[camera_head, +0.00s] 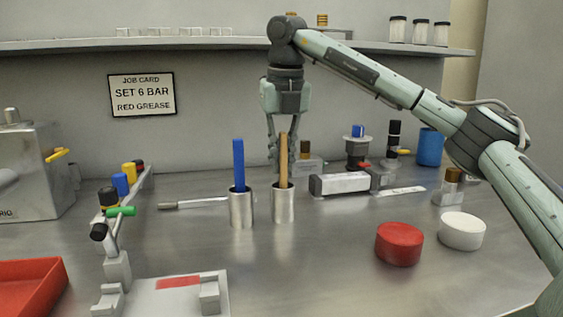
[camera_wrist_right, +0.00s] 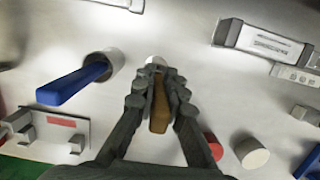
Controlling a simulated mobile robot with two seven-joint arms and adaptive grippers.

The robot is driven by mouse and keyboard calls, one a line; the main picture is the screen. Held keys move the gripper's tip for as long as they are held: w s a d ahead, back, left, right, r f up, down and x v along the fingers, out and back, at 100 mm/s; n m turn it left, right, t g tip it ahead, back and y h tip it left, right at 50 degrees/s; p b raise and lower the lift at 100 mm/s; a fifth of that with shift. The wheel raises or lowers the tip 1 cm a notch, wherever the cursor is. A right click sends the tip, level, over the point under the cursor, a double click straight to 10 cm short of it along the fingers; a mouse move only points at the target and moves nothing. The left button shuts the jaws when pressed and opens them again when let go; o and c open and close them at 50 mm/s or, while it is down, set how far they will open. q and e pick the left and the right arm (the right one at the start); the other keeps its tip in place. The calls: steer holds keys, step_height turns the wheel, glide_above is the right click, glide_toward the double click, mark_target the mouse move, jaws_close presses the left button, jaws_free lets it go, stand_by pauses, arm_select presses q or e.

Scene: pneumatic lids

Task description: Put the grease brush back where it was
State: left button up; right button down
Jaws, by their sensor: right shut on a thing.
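A tool with a brown handle (camera_head: 283,157), apparently the grease brush, stands upright in the right-hand metal cup (camera_head: 284,206); its lower end is hidden inside. My right gripper (camera_head: 274,163) comes down from above and is shut on this handle. In the right wrist view the brown handle (camera_wrist_right: 159,105) lies between the fingers (camera_wrist_right: 156,74), with the cup mostly hidden behind them. A blue-handled tool (camera_head: 239,165) stands in the left-hand metal cup (camera_head: 241,210), apart from the gripper; the blue handle also shows in the right wrist view (camera_wrist_right: 72,84). My left gripper is not in view.
A red round lid (camera_head: 399,244) and a white one (camera_head: 462,231) lie front right. A valve manifold (camera_head: 117,262) and red tray (camera_head: 28,286) are at left. A grey cylinder unit (camera_head: 340,183) lies behind right. The job card (camera_head: 142,94) reads "Set 6 bar, red grease".

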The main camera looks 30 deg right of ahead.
mark_target(282, 133)
steer(key=shift+f, duration=0.25)
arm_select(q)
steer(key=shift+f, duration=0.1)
arm_select(e)
steer(key=shift+f, duration=0.2)
steer(key=c, duration=1.6)
jaws_free()
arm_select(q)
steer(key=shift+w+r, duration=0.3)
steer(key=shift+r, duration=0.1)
arm_select(e)
steer(key=shift+r, duration=0.15)
steer(key=shift+r, duration=0.35)
steer(key=r, duration=0.5)
steer(key=shift+s+a, duration=0.15)
steer(key=shift+s, duration=0.25)
steer(key=r, duration=0.2)
steer(key=s+r+p, duration=0.1)
steer(key=r, duration=0.2)
steer(key=shift+a+r, duration=0.15)
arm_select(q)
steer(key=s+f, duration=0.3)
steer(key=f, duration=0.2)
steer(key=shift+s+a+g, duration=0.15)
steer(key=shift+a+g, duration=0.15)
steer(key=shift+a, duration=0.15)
arm_select(e)
steer(key=shift+s+r, duration=0.15)
steer(key=shift+r, duration=0.3)
